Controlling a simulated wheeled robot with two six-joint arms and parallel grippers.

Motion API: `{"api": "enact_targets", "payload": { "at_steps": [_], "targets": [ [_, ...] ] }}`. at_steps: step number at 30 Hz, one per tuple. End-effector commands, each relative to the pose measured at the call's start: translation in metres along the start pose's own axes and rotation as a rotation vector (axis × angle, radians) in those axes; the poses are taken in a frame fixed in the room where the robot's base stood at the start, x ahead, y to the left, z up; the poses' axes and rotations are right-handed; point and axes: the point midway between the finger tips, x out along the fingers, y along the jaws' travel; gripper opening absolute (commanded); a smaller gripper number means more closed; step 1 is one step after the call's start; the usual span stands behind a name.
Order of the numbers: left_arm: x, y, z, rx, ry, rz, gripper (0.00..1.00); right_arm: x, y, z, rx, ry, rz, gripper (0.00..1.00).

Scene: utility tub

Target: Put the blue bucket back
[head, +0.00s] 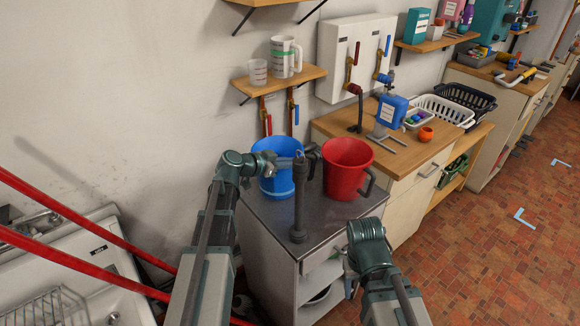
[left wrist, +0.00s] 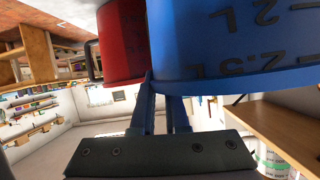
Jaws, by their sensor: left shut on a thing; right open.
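The blue bucket (head: 268,181) is in the middle of the head view, upright over the back left of the grey worktop (head: 325,224). I cannot tell whether its base touches the worktop. My left gripper (head: 306,160) reaches across its front and is shut on it; the exact grip point is partly hidden. In the left wrist view, the fingers (left wrist: 162,82) meet the blue bucket (left wrist: 225,45), whose litre marks appear upside down. My right gripper (head: 350,284) is low in front of the cabinet, open and empty, mostly hidden behind its wrist.
A red bucket (head: 343,170) stands close on the right, its dark handle toward the front right. Valves (head: 266,115) and a shelf (head: 285,81) with measuring jugs are above. A sink (head: 105,235) is left.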

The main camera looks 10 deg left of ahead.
Motion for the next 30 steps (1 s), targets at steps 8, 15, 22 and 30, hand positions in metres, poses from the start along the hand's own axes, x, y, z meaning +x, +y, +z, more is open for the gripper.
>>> {"api": "enact_targets", "payload": {
  "at_steps": [8, 15, 22, 30],
  "targets": [
    [0.0, 0.0, 0.001, 0.0, 0.0, 0.0, 0.21, 0.001, 0.0, 0.0, 0.0, 0.0, 0.0, 0.57],
    [0.0, 0.0, 0.001, 0.0, 0.0, 0.0, 0.42, 0.001, 0.0, 0.0, 0.0, 0.0, 0.0, 0.57],
    [-0.002, 0.0, -0.003, 0.0, 0.0, 0.0, 0.42, -0.003, 0.0, 0.0, 0.0, 0.0, 0.0, 0.57],
    [-0.051, 0.001, -0.004, -0.001, -0.001, -0.003, 0.42, -0.024, 0.002, 0.001, 0.0, 0.0, 0.0, 0.57]
  ]
}}
